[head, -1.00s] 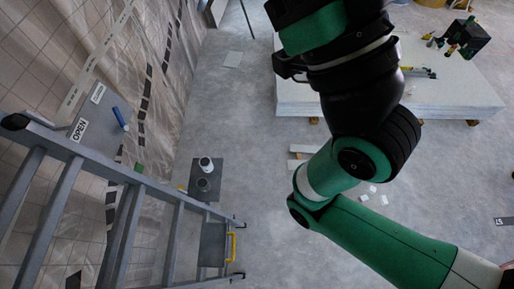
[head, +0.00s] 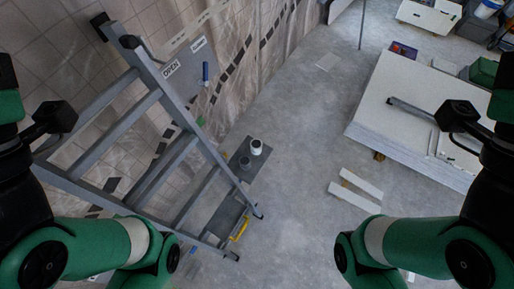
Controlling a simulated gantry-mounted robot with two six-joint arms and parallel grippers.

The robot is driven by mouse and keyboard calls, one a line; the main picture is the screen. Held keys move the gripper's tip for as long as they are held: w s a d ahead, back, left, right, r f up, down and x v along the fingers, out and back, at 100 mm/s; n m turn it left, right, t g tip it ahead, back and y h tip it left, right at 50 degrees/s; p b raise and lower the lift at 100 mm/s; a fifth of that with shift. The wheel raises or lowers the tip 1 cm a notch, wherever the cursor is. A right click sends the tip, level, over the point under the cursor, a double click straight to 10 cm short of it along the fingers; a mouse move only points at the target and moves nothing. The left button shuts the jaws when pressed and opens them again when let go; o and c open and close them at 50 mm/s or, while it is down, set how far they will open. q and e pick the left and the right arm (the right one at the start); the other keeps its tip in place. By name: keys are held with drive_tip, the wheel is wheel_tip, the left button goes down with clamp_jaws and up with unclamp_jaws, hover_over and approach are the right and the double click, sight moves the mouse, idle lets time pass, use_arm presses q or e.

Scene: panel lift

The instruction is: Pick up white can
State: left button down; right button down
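A white can (head: 256,147) stands on a dark grey mat (head: 232,176) on the floor, near the middle of the head view. A darker grey can (head: 245,163) stands close beside it, to its lower left. My two arms show at the left and right edges, well apart from the cans, with open floor between. I cannot make out the fingers of either gripper; both seem to lie outside the picture.
A grey ladder (head: 166,88) leans across the left, its feet near the mat. A stack of white panels (head: 390,80) lies at the right. Two white strips (head: 354,198) lie on the floor. Bare concrete floor (head: 300,130) separates mat and stack.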

use_arm(q)
unclamp_jaws()
idle(0.5)
